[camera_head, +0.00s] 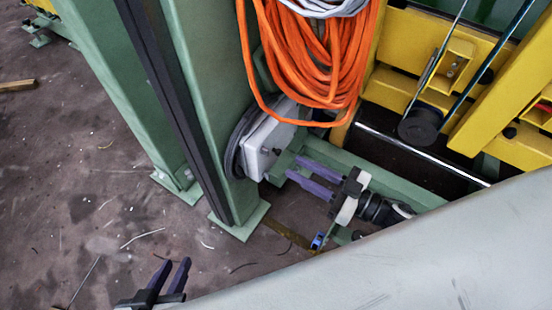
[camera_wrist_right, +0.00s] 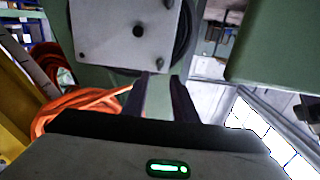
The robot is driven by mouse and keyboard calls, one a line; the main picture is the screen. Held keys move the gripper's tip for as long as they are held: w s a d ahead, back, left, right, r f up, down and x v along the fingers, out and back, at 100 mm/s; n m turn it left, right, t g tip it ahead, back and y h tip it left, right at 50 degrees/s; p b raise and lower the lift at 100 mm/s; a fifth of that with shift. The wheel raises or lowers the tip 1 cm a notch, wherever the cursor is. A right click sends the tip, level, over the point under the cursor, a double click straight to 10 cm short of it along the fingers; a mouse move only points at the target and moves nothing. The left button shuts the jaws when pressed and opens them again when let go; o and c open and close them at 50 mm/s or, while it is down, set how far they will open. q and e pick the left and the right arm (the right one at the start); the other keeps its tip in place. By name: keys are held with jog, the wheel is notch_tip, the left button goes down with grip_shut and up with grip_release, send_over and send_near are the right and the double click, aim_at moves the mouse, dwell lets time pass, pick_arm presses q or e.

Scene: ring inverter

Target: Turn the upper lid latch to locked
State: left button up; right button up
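A light grey box lid (camera_head: 264,139) sits on the side of a green column, with small dark knobs (camera_head: 277,151) on its face. The lid (camera_wrist_right: 108,35) fills the upper part of the right wrist view, with a dark round knob (camera_wrist_right: 137,31) and smaller fasteners. I cannot tell which is the upper latch or how it is turned. My right gripper (camera_head: 294,168) is open, its two purple fingers pointing at the lid from the right, seemingly apart from it. Its fingers (camera_wrist_right: 163,78) show empty below the lid in the wrist view. My left gripper (camera_head: 174,264) is open and empty, low at left.
A coil of orange cable (camera_head: 300,55) hangs above and to the right of the lid. Yellow frames (camera_head: 470,75) and a green beam (camera_head: 400,180) stand at right. A large grey surface (camera_head: 440,250) fills the lower right. The dark floor (camera_head: 80,190) at left is mostly clear.

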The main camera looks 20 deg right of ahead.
aim_at(268, 153)
jog(key=b+x, duration=0.1)
jog(key=x, duration=0.6)
jog(key=shift+w+a, duration=0.25)
jog(key=shift+w, duration=0.05)
grip_shut()
